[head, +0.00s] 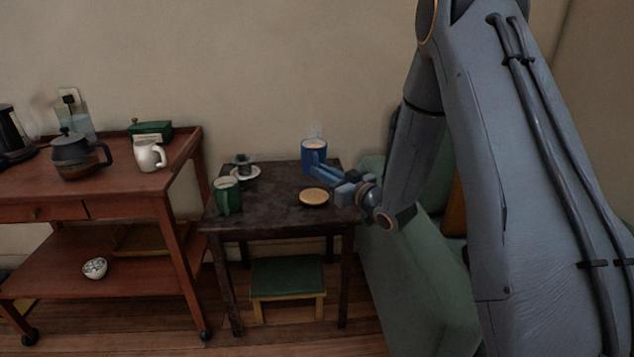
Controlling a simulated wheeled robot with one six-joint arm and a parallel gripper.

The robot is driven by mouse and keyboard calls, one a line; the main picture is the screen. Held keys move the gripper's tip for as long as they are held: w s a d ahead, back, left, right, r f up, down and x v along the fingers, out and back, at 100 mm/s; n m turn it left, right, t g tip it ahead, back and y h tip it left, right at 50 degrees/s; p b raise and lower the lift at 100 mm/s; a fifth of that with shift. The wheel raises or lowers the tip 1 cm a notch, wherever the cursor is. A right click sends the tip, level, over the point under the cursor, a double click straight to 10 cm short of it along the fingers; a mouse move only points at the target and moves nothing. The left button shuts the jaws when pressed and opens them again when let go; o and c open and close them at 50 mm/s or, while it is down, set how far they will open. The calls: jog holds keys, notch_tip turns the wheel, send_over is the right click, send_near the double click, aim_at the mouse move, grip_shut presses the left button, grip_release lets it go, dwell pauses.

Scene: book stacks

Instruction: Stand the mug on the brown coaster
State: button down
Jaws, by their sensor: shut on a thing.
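A blue mug (314,152) with a tan drink and faint steam above it is at the back right of the small dark table (275,200). It looks upright. My gripper (321,171) reaches in from the right and is shut on the mug, low on its near side. Whether the mug's base touches the table is hard to tell. The round brown coaster (313,197) lies flat near the table's front right, bare, nearer to me than the mug. The mug is apart from it.
A green mug (228,196) stands at the table's left, with a small cup on a saucer (245,174) behind it. A wooden trolley (110,185) at left holds a teapot (78,157) and white jug (149,155). A green sofa (410,255) is at right.

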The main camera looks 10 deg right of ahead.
jog(key=shift+f+b, duration=0.75)
jog(key=shift+f, duration=3.6)
jog(key=shift+f, duration=0.15)
jog(key=c, duration=1.8)
grip_release()
